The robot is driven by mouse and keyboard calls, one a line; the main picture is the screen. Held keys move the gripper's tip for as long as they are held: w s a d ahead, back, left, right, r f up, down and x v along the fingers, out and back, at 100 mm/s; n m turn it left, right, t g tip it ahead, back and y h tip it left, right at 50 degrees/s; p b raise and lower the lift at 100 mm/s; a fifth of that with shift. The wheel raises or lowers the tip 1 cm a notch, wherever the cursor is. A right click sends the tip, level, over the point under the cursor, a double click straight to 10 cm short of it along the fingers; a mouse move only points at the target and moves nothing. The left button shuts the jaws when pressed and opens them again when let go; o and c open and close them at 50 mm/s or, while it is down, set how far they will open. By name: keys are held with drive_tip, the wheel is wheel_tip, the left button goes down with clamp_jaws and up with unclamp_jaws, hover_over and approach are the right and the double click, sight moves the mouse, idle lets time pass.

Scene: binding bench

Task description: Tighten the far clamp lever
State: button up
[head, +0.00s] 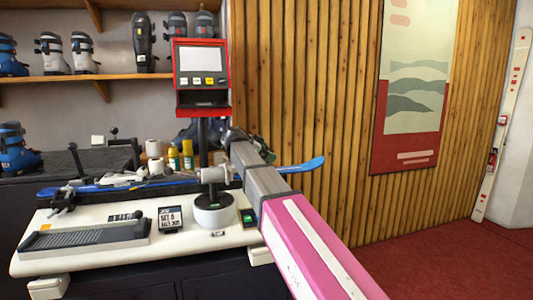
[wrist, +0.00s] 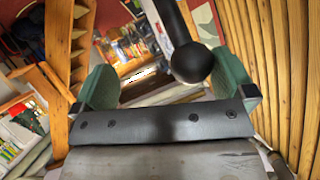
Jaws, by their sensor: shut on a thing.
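In the wrist view, a black lever with a round ball knob (wrist: 190,62) comes down from the top. Its knob sits between the green finger pads of my gripper (wrist: 167,78), which is shut on it. A blue ski (head: 100,188) lies along the bench. Another black ball-ended lever (head: 73,148) stands at the ski's left part, away from my gripper.
A red display unit (head: 202,78) on a post stands close to my arm. A slatted wood wall (head: 310,90) is at right. Red floor there is clear.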

drive_tip(key=v, duration=1)
drive_tip(key=shift+s+d+f, duration=0.15)
drive_tip(key=shift+s, duration=0.05)
drive_tip(key=c, duration=0.4)
drive_tip(key=shift+a+r, duration=0.25)
drive_tip(key=shift+a, duration=0.25)
